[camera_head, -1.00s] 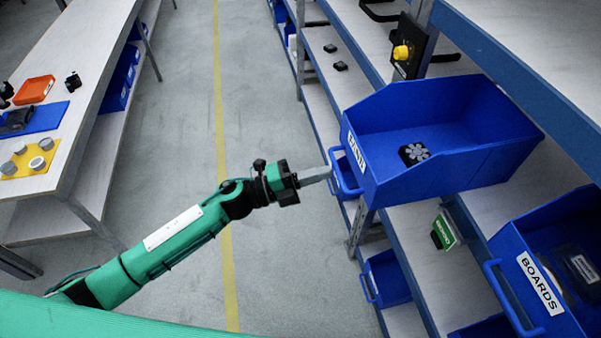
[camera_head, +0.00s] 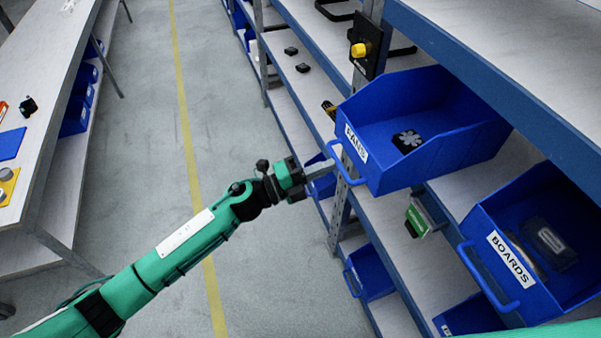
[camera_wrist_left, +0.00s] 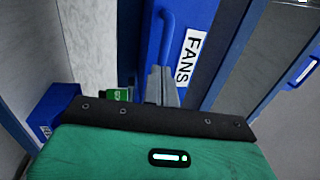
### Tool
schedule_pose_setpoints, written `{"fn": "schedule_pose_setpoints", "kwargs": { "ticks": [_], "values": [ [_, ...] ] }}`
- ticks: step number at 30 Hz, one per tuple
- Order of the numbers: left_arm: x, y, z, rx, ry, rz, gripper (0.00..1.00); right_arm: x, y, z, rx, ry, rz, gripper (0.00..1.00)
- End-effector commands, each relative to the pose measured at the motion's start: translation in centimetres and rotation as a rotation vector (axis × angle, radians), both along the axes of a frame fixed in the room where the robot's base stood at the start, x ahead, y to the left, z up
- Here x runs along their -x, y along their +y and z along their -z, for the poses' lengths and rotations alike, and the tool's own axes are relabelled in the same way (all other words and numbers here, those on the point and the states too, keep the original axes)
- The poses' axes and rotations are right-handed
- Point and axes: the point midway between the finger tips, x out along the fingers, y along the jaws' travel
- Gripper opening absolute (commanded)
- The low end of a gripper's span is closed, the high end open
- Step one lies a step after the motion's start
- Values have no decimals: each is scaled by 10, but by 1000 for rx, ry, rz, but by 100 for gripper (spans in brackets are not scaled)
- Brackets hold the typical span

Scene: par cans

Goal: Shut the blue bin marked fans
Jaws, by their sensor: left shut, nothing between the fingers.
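The blue bin marked FANS (camera_head: 425,135) sits on the right-hand shelf, its front sticking out past the shelf edge. A dark fan (camera_head: 407,141) lies inside it. Its front handle (camera_head: 352,170) faces the aisle. My left gripper (camera_head: 322,168) is shut and empty, its fingertips close to the left of the handle. In the left wrist view the fingers (camera_wrist_left: 162,86) point at the bin front (camera_wrist_left: 187,30), just below the handle (camera_wrist_left: 166,30) and beside the FANS label. I cannot tell whether they touch. My right gripper is not in view.
A blue bin marked BOARDS (camera_head: 535,255) sticks out lower right. A black box with a yellow knob (camera_head: 368,50) is on the shelf post. Another blue bin (camera_head: 370,271) is below. The aisle floor (camera_head: 120,180) is clear; a workbench (camera_head: 45,90) stands left.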

Motion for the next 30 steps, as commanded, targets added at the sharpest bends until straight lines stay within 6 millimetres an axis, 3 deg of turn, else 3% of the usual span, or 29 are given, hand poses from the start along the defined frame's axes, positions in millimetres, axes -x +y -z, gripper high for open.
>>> {"fn": "schedule_pose_setpoints", "kwargs": {
  "ticks": [6,15,21,30],
  "values": [
    [-17,-54,0,1,-2,2,0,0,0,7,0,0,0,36],
    [-35,-106,1,0,-2,0,0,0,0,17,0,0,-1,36],
    [-40,-122,0,0,-1,0,0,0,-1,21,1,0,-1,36],
    [-41,-127,-1,2,-2,0,0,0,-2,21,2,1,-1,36]
  ]
}}
